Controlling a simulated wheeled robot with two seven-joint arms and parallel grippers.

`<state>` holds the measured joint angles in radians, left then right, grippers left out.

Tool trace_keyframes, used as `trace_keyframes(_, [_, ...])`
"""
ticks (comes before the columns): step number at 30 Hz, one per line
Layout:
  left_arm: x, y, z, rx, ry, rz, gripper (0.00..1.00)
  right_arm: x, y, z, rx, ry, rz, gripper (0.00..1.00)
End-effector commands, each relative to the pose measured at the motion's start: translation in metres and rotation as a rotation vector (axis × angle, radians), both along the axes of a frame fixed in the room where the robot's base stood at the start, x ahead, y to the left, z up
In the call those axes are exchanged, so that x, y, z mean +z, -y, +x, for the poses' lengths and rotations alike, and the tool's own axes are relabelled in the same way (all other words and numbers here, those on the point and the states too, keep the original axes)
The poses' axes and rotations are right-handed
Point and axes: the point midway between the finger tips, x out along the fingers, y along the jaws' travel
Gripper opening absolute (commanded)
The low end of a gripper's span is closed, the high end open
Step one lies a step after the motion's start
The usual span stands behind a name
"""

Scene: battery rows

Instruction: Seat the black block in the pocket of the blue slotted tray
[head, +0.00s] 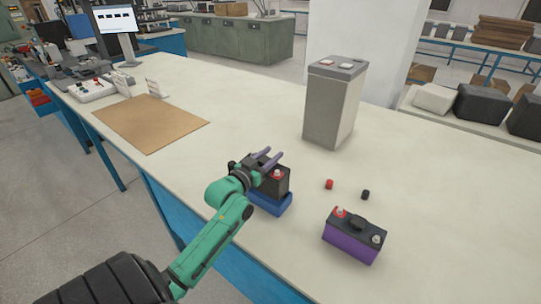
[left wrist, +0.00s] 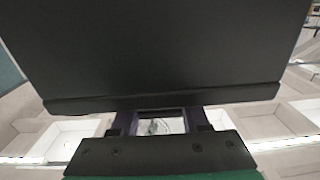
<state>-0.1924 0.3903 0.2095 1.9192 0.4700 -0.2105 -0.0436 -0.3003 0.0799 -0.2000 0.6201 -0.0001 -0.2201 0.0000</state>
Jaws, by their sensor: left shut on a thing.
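The black block (head: 273,182) looks like a battery with a red-ringed terminal on top. It stands upright at the blue slotted tray (head: 272,204), whose blue wall shows below it. I cannot tell whether its base is down in the pocket or just above it. My left gripper (head: 268,160) is shut on the block near its top, with the fingers reaching across it. In the left wrist view the block's dark face (left wrist: 160,50) fills the upper part, above the fingers (left wrist: 160,122). The pocket is hidden. My right gripper is not in view.
A purple-and-black battery (head: 354,237) stands to the right of the tray. A red cap (head: 329,184) and a black cap (head: 365,194) lie behind it. A tall grey battery (head: 333,105) stands farther back. A brown mat (head: 150,123) lies at the left. The bench's right side is clear.

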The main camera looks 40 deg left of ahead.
Motion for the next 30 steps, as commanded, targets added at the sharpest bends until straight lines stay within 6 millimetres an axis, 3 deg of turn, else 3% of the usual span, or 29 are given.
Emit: trace_keyframes(30, [0.0064, 0.0009, -0.0012, 0.000, 0.013, 0.004, 0.00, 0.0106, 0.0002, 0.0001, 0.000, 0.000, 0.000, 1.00])
